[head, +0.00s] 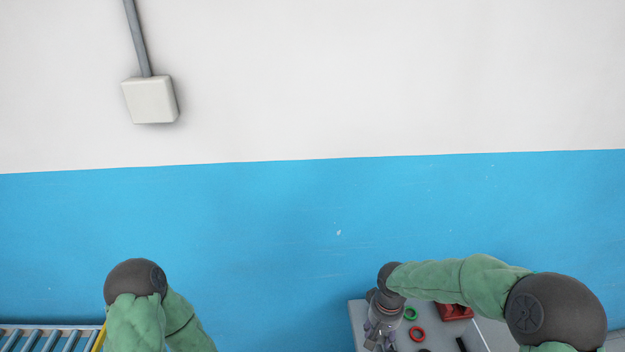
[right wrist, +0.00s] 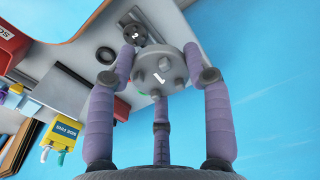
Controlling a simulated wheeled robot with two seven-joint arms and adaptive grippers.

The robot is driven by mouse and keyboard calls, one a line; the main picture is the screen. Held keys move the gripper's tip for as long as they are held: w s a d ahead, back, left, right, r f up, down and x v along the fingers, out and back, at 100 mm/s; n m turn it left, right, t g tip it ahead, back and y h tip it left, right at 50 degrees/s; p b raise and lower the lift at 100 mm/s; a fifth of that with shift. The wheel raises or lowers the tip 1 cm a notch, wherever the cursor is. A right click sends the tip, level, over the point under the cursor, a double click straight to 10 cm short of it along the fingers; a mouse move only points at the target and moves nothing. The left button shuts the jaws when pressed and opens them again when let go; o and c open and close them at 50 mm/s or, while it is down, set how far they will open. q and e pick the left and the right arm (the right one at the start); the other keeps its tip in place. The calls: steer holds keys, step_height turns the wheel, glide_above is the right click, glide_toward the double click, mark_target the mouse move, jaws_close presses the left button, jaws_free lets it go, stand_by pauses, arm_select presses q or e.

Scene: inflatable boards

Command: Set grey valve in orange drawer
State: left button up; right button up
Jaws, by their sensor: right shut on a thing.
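The grey valve (right wrist: 168,80), a round grey body with short knobs and a small white mark, is between the fingers of my right gripper (right wrist: 166,68) in the right wrist view. The fingers are shut on it. In the head view my right gripper (head: 382,328) points down over the grey table at the lower right. The valve cannot be made out there, and its height above the table is unclear. My left arm shows at the lower left, but its gripper is out of frame. I cannot identify an orange drawer in either view.
The grey table (head: 440,328) holds a green ring (head: 410,313), a red ring (head: 417,333) and a red box (head: 455,312). A darker round part (right wrist: 137,32) lies beyond the valve. A yellow labelled box (right wrist: 60,132) stands at left. A roller rack (head: 45,338) is at lower left.

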step_height(320, 180, down, 15)
steer(key=b, duration=1.4)
steer(key=shift+f, duration=0.1)
